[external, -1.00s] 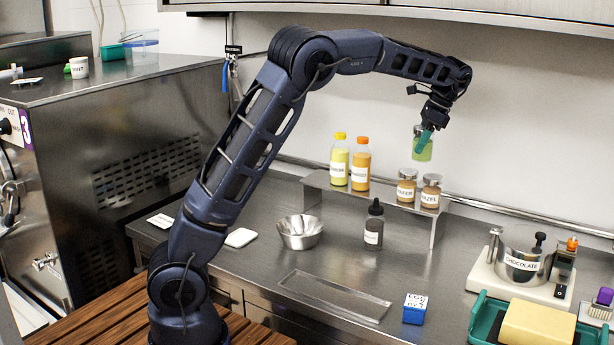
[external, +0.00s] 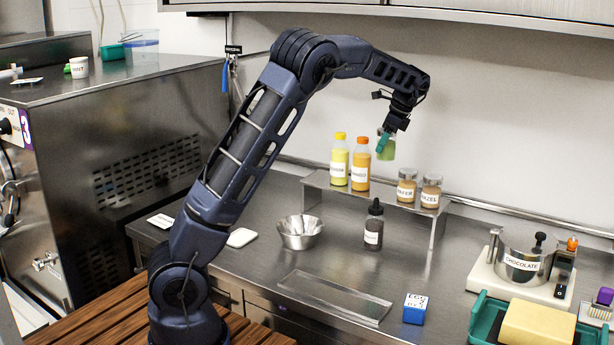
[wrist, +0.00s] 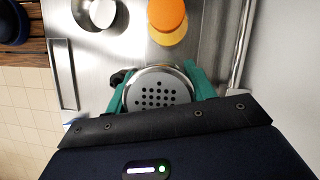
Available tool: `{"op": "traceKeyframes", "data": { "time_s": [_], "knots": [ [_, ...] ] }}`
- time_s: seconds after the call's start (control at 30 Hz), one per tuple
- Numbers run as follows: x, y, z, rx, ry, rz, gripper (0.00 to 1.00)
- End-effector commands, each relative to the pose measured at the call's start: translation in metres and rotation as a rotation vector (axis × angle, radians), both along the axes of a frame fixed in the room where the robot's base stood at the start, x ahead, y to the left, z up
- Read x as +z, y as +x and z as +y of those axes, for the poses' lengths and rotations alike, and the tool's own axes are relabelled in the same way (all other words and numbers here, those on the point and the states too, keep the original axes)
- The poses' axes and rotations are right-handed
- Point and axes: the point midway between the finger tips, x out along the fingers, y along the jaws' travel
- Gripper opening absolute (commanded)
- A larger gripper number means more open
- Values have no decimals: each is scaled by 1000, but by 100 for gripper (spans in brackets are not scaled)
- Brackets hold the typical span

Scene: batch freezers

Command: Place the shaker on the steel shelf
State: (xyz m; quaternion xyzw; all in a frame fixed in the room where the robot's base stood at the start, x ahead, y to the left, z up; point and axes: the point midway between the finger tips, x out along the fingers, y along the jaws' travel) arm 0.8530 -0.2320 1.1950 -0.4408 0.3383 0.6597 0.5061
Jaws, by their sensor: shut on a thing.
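My gripper (external: 384,143) has green fingers and is shut on the shaker (external: 389,152), a greenish clear container. In the wrist view, the shaker's round perforated metal lid (wrist: 158,93) faces the camera, between the two green fingers. The shaker hangs upright or nearly so, in the air over the steel shelf (external: 384,194), just right of the orange-capped bottle (external: 361,165). In the external view it looks apart from the shelf surface. The fingers partly cover the shaker.
A yellow-capped bottle (external: 339,163) stands on the shelf's left. Two labelled brown jars (external: 406,188) stand on its right. Bare shelf shows between bottles and jars. A dropper bottle (external: 374,228) and steel bowl (external: 300,232) stand in front on the counter.

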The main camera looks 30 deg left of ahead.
Motion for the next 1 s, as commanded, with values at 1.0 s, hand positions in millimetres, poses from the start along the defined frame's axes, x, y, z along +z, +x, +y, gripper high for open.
{"op": "traceKeyframes", "data": {
  "time_s": [1.0],
  "knots": [
    [-115,0,-1,0,0,-1,28]
  ]
}}
